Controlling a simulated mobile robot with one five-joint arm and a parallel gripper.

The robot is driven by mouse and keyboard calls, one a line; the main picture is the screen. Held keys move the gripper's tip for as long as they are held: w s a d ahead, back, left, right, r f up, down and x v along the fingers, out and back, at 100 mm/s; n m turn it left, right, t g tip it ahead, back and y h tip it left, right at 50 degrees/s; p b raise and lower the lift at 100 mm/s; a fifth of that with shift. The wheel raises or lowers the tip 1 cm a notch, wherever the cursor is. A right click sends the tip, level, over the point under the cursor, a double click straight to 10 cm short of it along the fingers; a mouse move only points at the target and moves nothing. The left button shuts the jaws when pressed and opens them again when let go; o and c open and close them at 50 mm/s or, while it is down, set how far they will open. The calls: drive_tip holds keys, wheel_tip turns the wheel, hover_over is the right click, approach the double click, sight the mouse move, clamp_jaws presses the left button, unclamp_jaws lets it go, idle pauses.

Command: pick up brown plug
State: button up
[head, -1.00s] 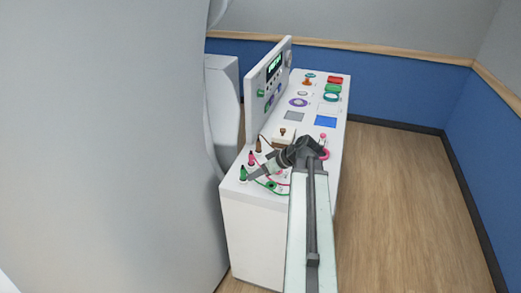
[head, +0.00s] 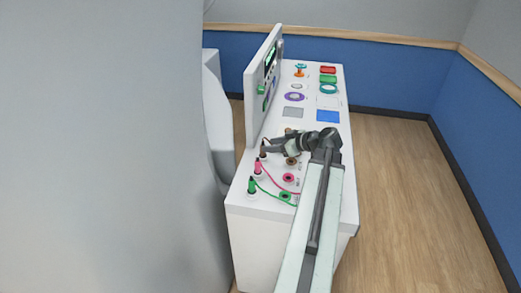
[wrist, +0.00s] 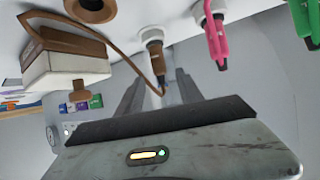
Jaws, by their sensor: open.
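The brown plug (head: 262,150) stands at the left edge of the console top, behind the pink plug (head: 257,167) and the green plug (head: 252,186). In the wrist view the brown plug (wrist: 155,62) sits in a white holder, with a brown cable running from its end. My gripper (head: 268,148) is at the brown plug. In the wrist view its two open fingers (wrist: 158,82) lie on either side of the plug's end. I cannot tell whether they touch it. The pink plug (wrist: 216,38) and green plug (wrist: 305,22) are to the right there.
A brown socket (head: 291,160), a pink socket (head: 288,178) and a green socket (head: 285,196) lie right of the plugs. A brown and white box (wrist: 65,62) is close by. An upright panel (head: 262,85) borders the console's left side. Pink and green cables cross the near top.

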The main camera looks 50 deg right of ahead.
sight(262, 144)
drive_tip(key=b+x, duration=0.1)
drive_tip(key=x, duration=0.1)
drive_tip(key=shift+w+f, duration=0.2)
drive_tip(key=shift+f, duration=0.05)
drive_tip(key=shift+w, duration=0.25)
drive_tip(key=b+x, duration=0.1)
drive_tip(key=x, duration=0.3)
drive_tip(key=shift+w+a+b, duration=0.15)
drive_tip(key=shift+w+b, duration=0.25)
drive_tip(key=shift+w, duration=0.05)
drive_tip(key=shift+r, duration=0.2)
clamp_jaws()
